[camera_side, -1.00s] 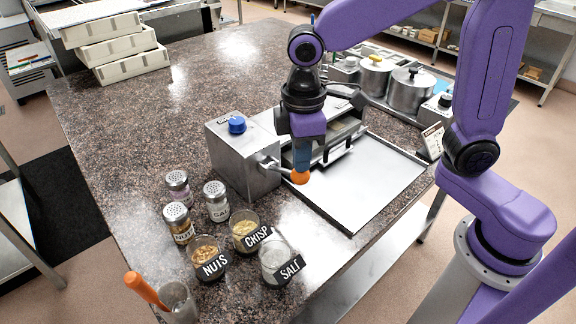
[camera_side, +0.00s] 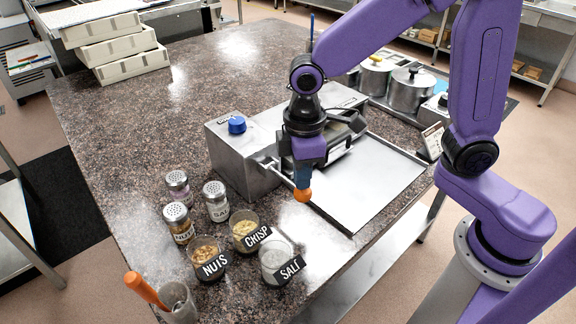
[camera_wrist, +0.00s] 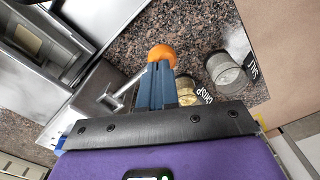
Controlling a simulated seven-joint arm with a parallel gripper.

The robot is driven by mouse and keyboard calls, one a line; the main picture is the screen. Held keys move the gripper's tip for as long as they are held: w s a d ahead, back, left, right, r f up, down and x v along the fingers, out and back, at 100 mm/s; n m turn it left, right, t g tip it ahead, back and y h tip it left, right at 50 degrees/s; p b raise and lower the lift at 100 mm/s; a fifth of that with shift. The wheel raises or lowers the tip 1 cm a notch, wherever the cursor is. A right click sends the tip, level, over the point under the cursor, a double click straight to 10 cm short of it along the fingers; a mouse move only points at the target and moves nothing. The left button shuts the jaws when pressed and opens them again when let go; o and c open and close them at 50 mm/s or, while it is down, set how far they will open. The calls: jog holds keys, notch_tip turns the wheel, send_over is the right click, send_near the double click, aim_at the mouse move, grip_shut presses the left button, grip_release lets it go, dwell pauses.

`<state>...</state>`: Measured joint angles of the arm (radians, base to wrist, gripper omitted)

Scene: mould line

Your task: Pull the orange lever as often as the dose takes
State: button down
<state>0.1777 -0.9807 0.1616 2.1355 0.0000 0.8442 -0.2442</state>
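The orange lever knob (camera_side: 303,195) sits on a metal rod at the front of the steel dosing machine (camera_side: 232,160). In the side view it stands low beside the tray's near-left edge. In the wrist view the knob (camera_wrist: 161,53) lies just past my fingertips, with its rod (camera_wrist: 128,88) running down-left to the machine. My gripper (camera_side: 302,182) points down with its blue fingertips at the top of the knob. In the wrist view my gripper's fingers (camera_wrist: 159,68) look side by side without a visible gap. Their exact contact with the knob is partly hidden.
A flat metal tray (camera_side: 375,185) lies right of the lever. Cups of nuts (camera_side: 207,260), crisp (camera_side: 244,232) and salt (camera_side: 275,262) stand in front, with several shakers (camera_side: 216,202) to the left. A blue knob (camera_side: 237,125) tops the machine. The counter's left side (camera_side: 130,150) is clear.

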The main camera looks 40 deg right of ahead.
jog(key=shift+f, duration=0.2)
jog(key=shift+w+f, duration=0.25)
jog(key=shift+f, duration=1.05)
notch_tip(320, 180, up, 13)
dwell(1.2)
dwell(0.6)
jog(key=shift+f, duration=2.05)
jog(key=shift+f, duration=0.1)
dwell(1.1)
